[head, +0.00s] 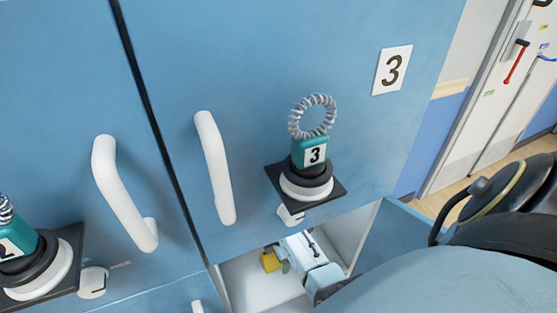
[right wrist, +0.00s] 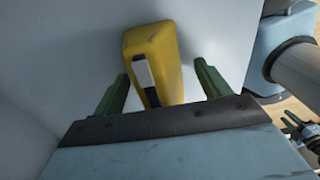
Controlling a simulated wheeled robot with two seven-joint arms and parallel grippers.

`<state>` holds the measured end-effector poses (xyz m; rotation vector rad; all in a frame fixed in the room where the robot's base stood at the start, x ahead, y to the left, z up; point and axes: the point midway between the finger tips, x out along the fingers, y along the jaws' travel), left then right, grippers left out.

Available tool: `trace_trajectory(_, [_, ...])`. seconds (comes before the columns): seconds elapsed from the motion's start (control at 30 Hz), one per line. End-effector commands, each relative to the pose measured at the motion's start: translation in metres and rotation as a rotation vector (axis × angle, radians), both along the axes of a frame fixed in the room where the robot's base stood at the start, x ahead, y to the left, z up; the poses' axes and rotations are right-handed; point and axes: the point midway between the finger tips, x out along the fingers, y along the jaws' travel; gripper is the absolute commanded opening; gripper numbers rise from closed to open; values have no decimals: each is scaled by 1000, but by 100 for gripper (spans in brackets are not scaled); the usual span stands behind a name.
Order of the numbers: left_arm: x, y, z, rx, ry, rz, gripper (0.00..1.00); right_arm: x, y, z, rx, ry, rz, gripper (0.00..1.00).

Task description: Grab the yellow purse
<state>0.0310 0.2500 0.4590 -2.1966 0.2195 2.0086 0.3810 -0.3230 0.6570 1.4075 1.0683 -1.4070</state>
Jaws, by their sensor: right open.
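The yellow purse (right wrist: 160,50) stands inside a white-walled compartment. It is a small yellow block shape with a white and dark patch on its near side. In the head view, a small part of the purse (head: 268,262) shows in the open space below door 3. My right gripper (right wrist: 161,72) is open, with one dark green finger on each side of the purse and visible gaps. In the head view, my right gripper (head: 281,256) is beside the purse, partly covering it. Part of what looks like my left gripper (right wrist: 300,128) shows at the right wrist view's edge, its opening unclear.
The blue door marked 3 (head: 250,150) has a white handle (head: 215,168) and a teal magnet tag (head: 311,152) with a coiled ring. Another tag (head: 18,248) and handle (head: 124,195) are at left. The compartment's white walls (right wrist: 60,60) are close around my right gripper.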

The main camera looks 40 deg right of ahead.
Motion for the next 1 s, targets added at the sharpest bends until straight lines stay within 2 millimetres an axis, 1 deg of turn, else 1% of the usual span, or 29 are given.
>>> trace_trajectory(0.03, [6, 0, 1, -1, -10, 0, 36, 0, 0, 1, 0, -1, 0, 76])
trace_trajectory(0.13, [10, -1, 2, -3, -18, 0, 36, 0, 0, 1, 0, -1, 0, 76])
trace_trajectory(0.17, [10, -1, 2, -3, -18, 0, 36, 0, 0, 1, 0, -1, 0, 73])
trace_trajectory(0.53, [2, -1, 1, -1, -5, 0, 36, 0, 0, 1, 0, -1, 0, 25])
trace_trajectory(0.83, [0, 0, 2, 0, -2, 0, 36, 0, 0, 3, -1, -1, 0, 24])
trace_trajectory(1.0, [0, 0, 10, -1, -1, 0, 36, -3, 0, 14, -4, -2, 1, 24])
